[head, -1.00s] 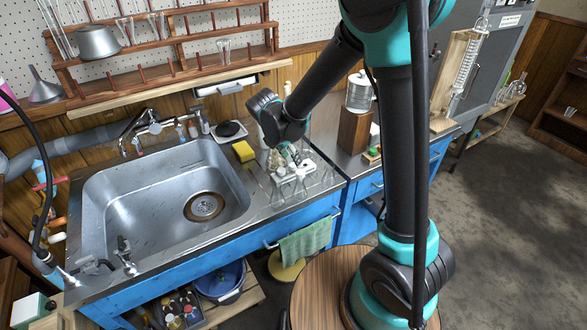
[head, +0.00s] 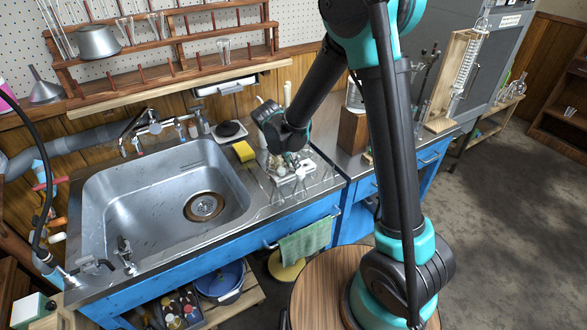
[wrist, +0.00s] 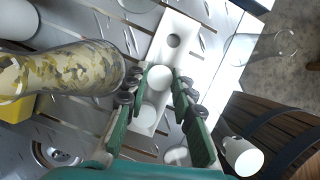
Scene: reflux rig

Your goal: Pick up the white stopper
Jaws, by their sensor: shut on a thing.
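In the wrist view, my gripper (wrist: 160,88) has its two green fingers closed on a white stopper (wrist: 160,74), seen as a pale round top between the fingertips. The stopper is over a long white block with holes (wrist: 180,27). I cannot tell whether it is still seated in the block or clear of it. A second pale round shape (wrist: 146,117) shows on the block between the fingers. In the head view, my gripper (head: 291,159) is low over the right end of the sink counter, and the stopper is too small to make out there.
A glass vessel of yellowish chips (wrist: 70,70) lies close left of the fingers in the wrist view. Clear glassware surrounds the block. A yellow sponge (head: 243,151) lies left of my gripper, by the sink (head: 150,200). A wooden block (head: 353,130) stands to the right.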

